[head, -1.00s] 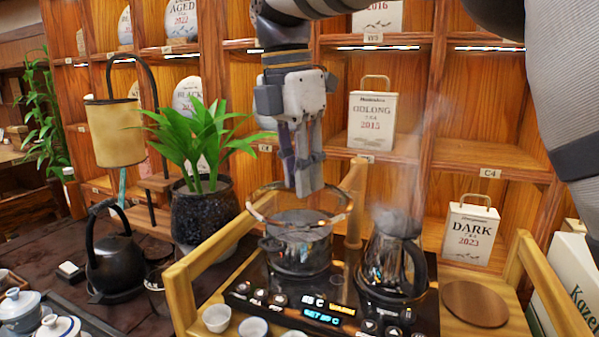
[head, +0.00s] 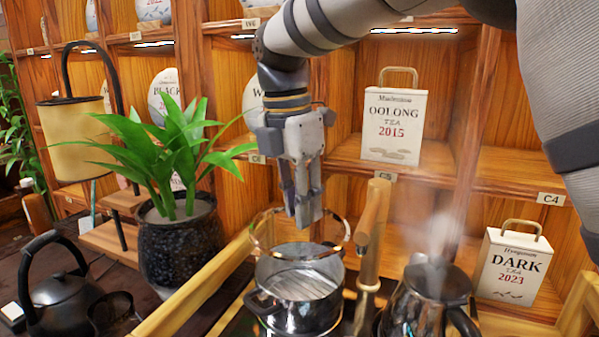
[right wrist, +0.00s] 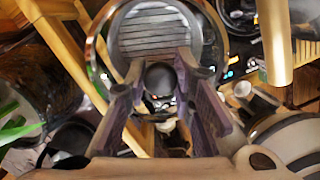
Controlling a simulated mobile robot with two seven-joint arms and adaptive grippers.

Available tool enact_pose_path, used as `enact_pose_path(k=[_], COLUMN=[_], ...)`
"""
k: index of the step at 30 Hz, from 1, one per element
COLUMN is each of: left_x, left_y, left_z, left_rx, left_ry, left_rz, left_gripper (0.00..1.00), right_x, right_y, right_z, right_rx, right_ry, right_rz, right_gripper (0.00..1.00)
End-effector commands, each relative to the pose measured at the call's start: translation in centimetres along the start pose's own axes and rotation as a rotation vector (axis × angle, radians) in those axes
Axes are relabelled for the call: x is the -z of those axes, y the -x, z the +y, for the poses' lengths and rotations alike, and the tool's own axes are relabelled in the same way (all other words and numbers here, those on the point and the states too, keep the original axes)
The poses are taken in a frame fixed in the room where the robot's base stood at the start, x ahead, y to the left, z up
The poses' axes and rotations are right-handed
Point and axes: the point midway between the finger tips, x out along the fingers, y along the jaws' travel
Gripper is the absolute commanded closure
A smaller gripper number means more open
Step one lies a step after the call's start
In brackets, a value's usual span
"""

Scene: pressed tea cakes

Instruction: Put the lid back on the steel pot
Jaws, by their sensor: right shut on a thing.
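The lid (head: 272,242) is clear glass with a shiny metal rim and hangs above the steel pot. My right gripper (head: 307,222) points down and is shut on the lid's dark knob, which shows between the fingers in the right wrist view (right wrist: 161,78). The steel pot (head: 300,312) is shiny, with dark side handles, and stands open under the lid with a gap between them. Its ribbed inside shows through the glass in the wrist view. The lid looks about level, slightly toward the pot's far side. My left gripper is not in view.
A steaming kettle (head: 428,298) stands right of the pot. A potted plant (head: 180,240) and a black kettle (head: 62,300) are at left. Shelves with tea tins (head: 393,125) stand behind.

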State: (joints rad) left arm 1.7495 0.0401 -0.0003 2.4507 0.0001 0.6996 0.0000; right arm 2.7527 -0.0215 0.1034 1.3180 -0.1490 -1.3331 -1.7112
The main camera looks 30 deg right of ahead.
Motion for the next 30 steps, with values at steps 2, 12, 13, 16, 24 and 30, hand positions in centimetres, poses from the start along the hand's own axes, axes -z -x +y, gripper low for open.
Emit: enact_pose_path(k=[2, 12, 13, 16, 24, 30], left_x=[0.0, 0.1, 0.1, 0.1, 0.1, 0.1], left_y=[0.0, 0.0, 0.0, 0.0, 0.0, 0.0], left_z=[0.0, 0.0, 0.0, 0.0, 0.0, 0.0], left_rx=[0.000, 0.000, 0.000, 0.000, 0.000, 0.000], left_ry=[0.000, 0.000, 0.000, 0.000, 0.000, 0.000], left_rz=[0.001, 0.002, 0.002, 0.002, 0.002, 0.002], left_gripper=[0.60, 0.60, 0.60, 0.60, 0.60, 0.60], right_x=[0.0, 0.4, 0.5, 0.6, 0.7, 0.7], right_y=[-0.7, -4.4, -4.7, -5.7, -7.0, -7.0], right_z=[0.0, 0.1, 0.1, 0.2, 0.3, 0.3], right_rx=[-0.001, 0.001, 0.000, -0.001, -0.002, -0.002], right_ry=[-0.001, -0.001, -0.001, -0.001, -0.002, -0.002], right_rz=[0.000, -0.001, -0.001, 0.000, 0.001, 0.000], right_gripper=[1.00, 1.00, 1.00, 1.00, 1.00, 1.00])
